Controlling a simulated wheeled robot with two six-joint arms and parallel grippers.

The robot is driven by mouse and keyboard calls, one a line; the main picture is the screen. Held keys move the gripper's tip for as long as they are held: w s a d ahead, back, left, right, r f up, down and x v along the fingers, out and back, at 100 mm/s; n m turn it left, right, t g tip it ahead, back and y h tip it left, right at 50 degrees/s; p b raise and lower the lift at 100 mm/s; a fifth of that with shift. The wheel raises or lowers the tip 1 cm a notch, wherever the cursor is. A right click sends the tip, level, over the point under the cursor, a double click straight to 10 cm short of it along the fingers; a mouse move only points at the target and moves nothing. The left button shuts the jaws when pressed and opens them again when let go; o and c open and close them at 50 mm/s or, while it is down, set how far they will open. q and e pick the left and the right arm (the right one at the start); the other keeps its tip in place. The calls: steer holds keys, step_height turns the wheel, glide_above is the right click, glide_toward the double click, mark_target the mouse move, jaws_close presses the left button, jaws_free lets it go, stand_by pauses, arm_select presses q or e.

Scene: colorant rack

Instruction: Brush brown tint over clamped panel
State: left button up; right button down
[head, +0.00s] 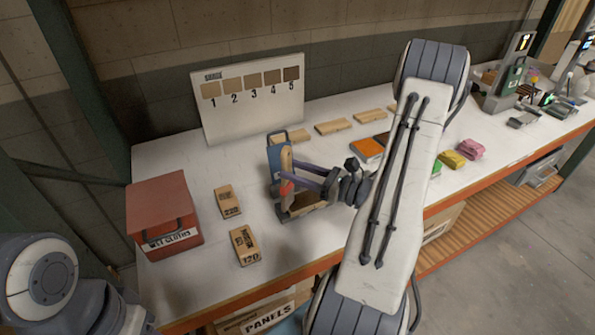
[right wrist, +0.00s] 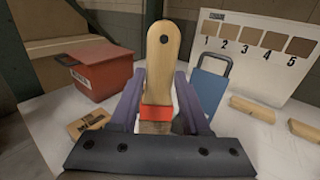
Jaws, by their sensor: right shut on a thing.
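My right gripper (head: 300,178) is shut on a brush with a pale wooden handle (right wrist: 163,55) and a red band (right wrist: 156,112). The handle points up; bristles show only partly below the band. In the head view the brush (head: 286,160) stands beside a blue clamp-like piece with a handle (head: 276,153), also behind the fingers in the right wrist view (right wrist: 208,88). A brown panel surface (head: 305,207) shows in part under the gripper; I cannot tell whether the bristles touch it. My left gripper is not in view.
A red wet-cloths box (head: 160,212) and two sanding blocks (head: 228,202) (head: 245,245) lie to the left. A shade board (head: 250,98) stands behind. Wooden strips, an orange block (head: 366,148) and folded coloured cloths (head: 471,149) lie to the right. The bench's front edge is close.

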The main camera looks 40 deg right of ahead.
mark_target(288, 148)
steer(key=shift+s+r+p, duration=0.1)
steer(key=shift+r+p, duration=0.2)
steer(key=shift+r, duration=0.45)
steer(key=shift+a+r+p, duration=0.15)
steer(key=shift+r+p, duration=0.5)
steer(key=shift+r, duration=0.1)
arm_select(q)
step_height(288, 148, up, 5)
steer(key=p, duration=0.2)
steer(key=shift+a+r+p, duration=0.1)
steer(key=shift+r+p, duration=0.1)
steer(key=shift+p, duration=0.2)
arm_select(e)
step_height(288, 148, up, 3)
steer(key=shift+r, duration=0.2)
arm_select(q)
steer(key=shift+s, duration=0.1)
